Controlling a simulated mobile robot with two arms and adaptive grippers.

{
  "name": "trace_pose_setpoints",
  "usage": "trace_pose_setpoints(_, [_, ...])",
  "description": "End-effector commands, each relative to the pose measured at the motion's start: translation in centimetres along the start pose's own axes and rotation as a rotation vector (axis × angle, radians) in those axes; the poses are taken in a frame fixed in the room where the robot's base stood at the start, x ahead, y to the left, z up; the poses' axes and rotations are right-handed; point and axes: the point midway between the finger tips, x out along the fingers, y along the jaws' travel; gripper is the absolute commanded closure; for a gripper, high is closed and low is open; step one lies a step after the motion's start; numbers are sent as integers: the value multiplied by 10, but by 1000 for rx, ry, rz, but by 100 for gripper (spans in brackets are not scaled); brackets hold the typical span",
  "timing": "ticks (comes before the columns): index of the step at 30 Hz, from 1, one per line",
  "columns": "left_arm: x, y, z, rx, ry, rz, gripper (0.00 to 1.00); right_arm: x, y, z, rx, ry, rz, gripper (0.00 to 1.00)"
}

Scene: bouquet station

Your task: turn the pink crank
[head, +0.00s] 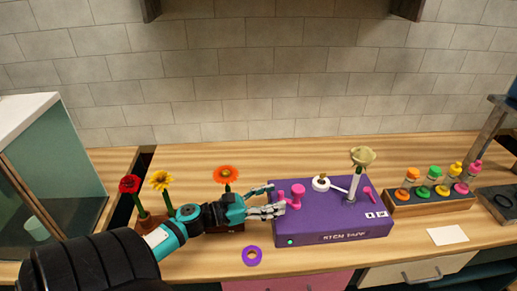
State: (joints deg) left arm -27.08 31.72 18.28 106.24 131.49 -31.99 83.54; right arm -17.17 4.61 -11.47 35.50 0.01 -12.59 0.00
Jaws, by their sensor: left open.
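A purple machine (330,222) stands on the wooden counter. A pink part with a round, knob-like top (298,190) stands on its left side, and a smaller pink piece shows just left of it, by my fingers. Another slim pink piece (369,194) is on the machine's right side. I cannot tell for certain which pink part is the crank. My left gripper (277,198) is open at the machine's left end, its fingers pointing right toward the near pink part. I cannot tell whether they touch it. My right gripper is not in view.
A red flower (129,184), yellow flower (161,180) and orange flower (225,174) stand left, partly behind my arm. A purple ring (252,256) lies in front. A rack (430,204) of coloured bottles and a white card (447,236) are right. The back counter is mostly free.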

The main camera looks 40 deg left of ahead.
Motion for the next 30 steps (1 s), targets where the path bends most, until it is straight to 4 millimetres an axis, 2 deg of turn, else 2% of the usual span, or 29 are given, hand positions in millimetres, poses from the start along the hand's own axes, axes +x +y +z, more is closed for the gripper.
trace_pose_setpoints(3, [-22,0,-1,-2,2,2,42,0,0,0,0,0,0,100])
trace_pose_setpoints(9, [-40,0,0,-1,0,0,42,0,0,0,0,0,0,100])
trace_pose_setpoints(30, [-42,0,0,0,0,0,42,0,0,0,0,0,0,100])
